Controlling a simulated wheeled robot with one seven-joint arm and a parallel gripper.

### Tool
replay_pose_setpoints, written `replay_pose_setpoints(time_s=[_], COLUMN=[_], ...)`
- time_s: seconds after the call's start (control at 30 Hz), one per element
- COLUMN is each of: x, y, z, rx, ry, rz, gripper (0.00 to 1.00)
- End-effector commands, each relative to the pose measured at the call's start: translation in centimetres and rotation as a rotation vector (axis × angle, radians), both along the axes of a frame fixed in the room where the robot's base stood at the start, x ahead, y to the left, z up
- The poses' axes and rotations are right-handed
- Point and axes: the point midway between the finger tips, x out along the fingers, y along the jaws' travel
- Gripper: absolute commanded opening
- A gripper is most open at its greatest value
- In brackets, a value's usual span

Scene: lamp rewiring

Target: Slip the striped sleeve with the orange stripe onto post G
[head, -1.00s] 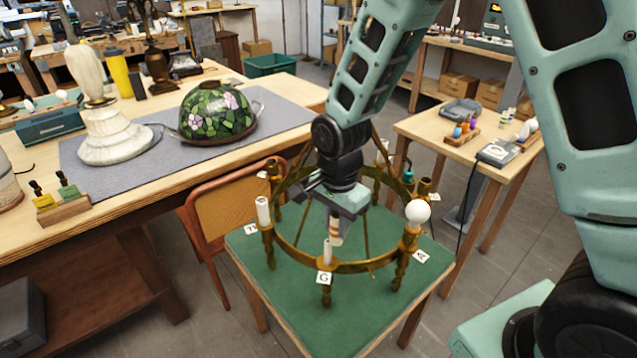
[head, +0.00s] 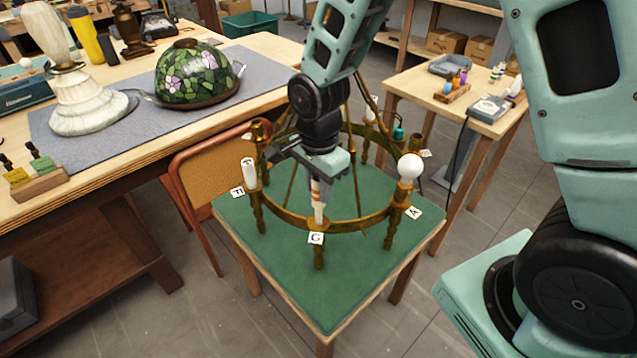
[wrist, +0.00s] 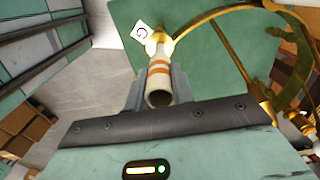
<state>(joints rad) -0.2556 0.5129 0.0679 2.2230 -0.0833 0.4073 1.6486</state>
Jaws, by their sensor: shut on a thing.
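My gripper (head: 318,184) is shut on the striped sleeve (head: 317,196), a white tube with orange bands, and holds it roughly upright. In the wrist view the sleeve (wrist: 159,77) sits between the fingers (wrist: 160,88), its open near end facing the camera. Post G (head: 319,216) stands at the near side of the brass ring, with a white upper part and a G tag (head: 316,238). The sleeve is in line with the post, directly above or partly around it; I cannot tell which. The G tag also shows in the wrist view (wrist: 141,31).
The brass ring (head: 352,222) stands on a green-topped table (head: 300,277). Post F (head: 249,172) carries a white sleeve at left; post A carries a round white bulb (head: 410,167) at right. A chair (head: 215,165) and a workbench with a stained-glass shade (head: 199,77) are at left.

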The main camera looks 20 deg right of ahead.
Motion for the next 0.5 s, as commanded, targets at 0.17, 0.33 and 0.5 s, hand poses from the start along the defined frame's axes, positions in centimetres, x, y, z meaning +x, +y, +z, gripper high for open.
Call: replay_pose_setpoints(time_s=[0.17, 0.33, 0.5], x=[0.0, 0.0, -0.1], y=[0.0, 0.0, 0.0], z=[-1.7, -3.0, -4.3], rx=[0.000, -0.001, -0.001], ry=[0.001, 0.002, 0.002], rz=[0.001, 0.000, 0.001], gripper=[0.03, 0.03, 0.03])
